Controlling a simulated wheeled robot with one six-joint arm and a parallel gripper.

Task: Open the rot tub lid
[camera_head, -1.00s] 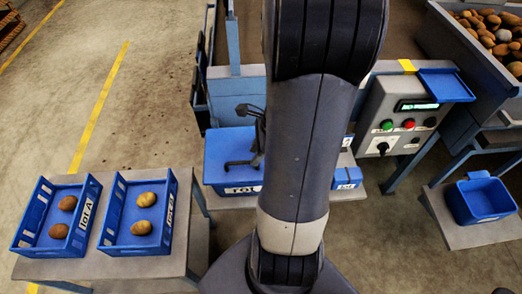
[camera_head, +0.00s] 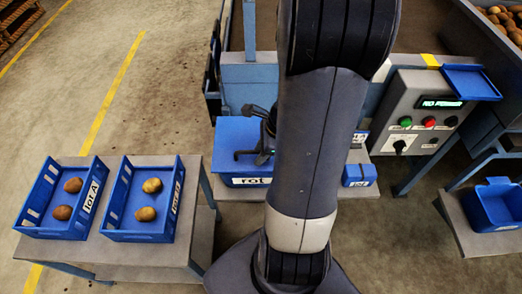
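The rot tub (camera_head: 246,181) is a blue box with a white label reading "rot", standing on a low shelf left of my arm. Its blue lid (camera_head: 232,137) lies flat on top and looks closed. My gripper (camera_head: 240,155) is dark and sits at the lid, partly behind my arm link. A thin dark finger reaches left over the lid. Whether it touches the lid or a handle I cannot tell. The right part of the tub is hidden by my arm.
Two blue crates, lot A (camera_head: 65,198) and another lot (camera_head: 146,200), hold potatoes on a table at left. A control panel (camera_head: 424,115) with buttons stands right of my arm. A small blue box (camera_head: 359,175) is beside the tub. A blue bin (camera_head: 497,204) is at far right.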

